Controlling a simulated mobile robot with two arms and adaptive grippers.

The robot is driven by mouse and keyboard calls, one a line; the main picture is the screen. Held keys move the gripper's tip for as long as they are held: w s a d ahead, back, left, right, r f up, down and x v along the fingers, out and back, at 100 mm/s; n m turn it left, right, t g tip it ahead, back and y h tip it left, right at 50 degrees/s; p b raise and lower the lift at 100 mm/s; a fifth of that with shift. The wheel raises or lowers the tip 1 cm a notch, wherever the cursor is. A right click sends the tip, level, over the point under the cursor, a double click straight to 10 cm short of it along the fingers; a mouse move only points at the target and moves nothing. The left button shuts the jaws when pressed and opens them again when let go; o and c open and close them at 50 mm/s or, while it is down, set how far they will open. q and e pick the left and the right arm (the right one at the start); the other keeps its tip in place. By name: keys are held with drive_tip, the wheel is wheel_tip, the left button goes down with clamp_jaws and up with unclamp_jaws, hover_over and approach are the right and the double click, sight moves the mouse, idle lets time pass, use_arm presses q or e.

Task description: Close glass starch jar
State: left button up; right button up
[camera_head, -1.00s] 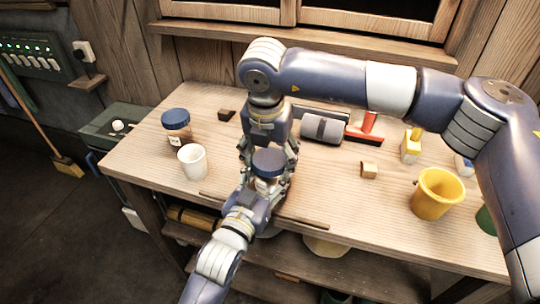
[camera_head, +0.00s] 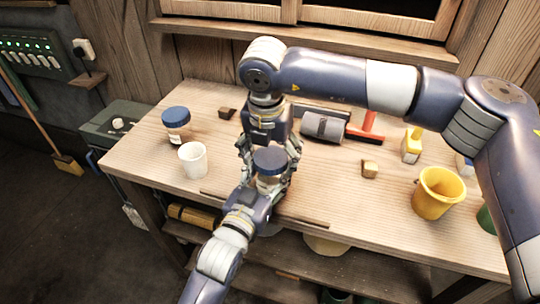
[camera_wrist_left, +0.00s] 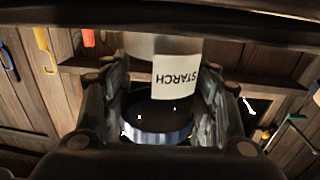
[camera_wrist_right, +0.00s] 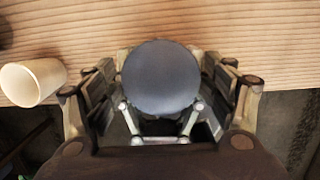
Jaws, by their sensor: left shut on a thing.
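The glass starch jar (camera_wrist_left: 176,75) is held upright above the front of the workbench, its STARCH label inverted in the left wrist view. My left gripper (camera_head: 268,186) is shut on the jar's body. A blue lid (camera_head: 269,160) is on top of the jar; whether it is fully seated cannot be told. It also shows as a round blue disc in the right wrist view (camera_wrist_right: 160,77). My right gripper (camera_head: 270,150) points down over the jar, its fingers open and spread on both sides of the lid.
Another blue-lidded jar (camera_head: 176,124) and a white cup (camera_head: 193,160) stand to the left on the workbench (camera_head: 340,205). A grey roller-like object (camera_head: 322,127), a small wooden block (camera_head: 370,168) and a yellow bucket (camera_head: 437,192) are to the right.

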use_arm(q)
drive_tip(key=shift+r, duration=0.1)
use_arm(e)
drive_tip(key=shift+s+a+r, duration=0.1)
drive_tip(key=shift+s+r, duration=0.1)
drive_tip(key=shift+r, duration=0.8)
drive_tip(key=shift+s+r, duration=0.15)
drive_tip(key=shift+r, duration=0.85)
drive_tip(key=c, duration=1.5)
drive_tip(key=shift+f, duration=0.2)
drive_tip(key=shift+w+f, duration=0.15)
drive_tip(key=shift+f, duration=0.2)
drive_tip(key=shift+f, duration=0.1)
drive_tip(key=shift+s+r, duration=0.2)
drive_tip(key=shift+r, duration=0.8)
drive_tip(key=shift+s+r, duration=0.15)
drive_tip(key=shift+r, duration=0.85)
use_arm(q)
drive_tip(key=o, duration=1.6)
